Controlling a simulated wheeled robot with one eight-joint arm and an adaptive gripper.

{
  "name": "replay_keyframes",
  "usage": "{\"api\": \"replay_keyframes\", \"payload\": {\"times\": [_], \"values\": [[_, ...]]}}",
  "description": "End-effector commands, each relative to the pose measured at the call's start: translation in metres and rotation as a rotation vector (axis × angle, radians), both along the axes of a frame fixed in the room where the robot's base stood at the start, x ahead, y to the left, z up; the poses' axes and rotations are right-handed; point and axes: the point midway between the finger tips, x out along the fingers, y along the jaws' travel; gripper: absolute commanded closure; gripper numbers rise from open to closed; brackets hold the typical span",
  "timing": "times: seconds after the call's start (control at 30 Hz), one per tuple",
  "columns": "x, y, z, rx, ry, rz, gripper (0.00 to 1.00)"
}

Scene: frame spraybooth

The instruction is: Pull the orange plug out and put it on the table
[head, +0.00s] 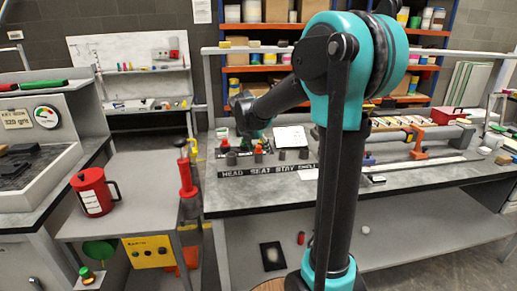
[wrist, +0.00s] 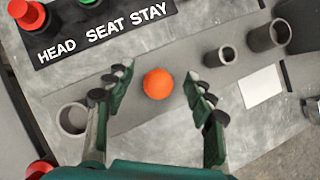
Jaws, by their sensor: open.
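The orange plug shows in the wrist view as a round orange top (wrist: 159,83), seen from above. It lies between the two fingers of my gripper (wrist: 158,76), with a gap on both sides. My gripper is open and empty. What is under the plug's top is hidden. In the head view my gripper is over the workbench, largely hidden behind my arm, and I cannot surely tell the orange plug from the red tops there. The table (head: 420,183) is a long grey bench.
A black strip lettered HEAD SEAT STAY (wrist: 100,32) lies above the plug in the wrist view, with a red knob (wrist: 25,12) at its left. Grey cups stand left (wrist: 72,119) and right (wrist: 225,56) of the fingers. A white card (wrist: 260,86) lies at right.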

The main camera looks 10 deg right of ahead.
Motion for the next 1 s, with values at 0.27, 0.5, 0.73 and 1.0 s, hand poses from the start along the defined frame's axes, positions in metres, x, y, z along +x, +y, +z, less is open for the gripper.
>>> {"api": "replay_keyframes", "payload": {"times": [0.27, 0.5, 0.73, 1.0], "values": [[0.0004, -0.0003, -0.0010, 0.000, 0.000, 0.000, 0.45], [0.0004, -0.0001, -0.0009, 0.000, 0.000, 0.000, 0.75], [0.0003, -0.0002, -0.0008, 0.000, 0.000, 0.000, 0.76], [0.0002, -0.0003, -0.0008, -0.001, 0.000, 0.000, 1.00]]}}
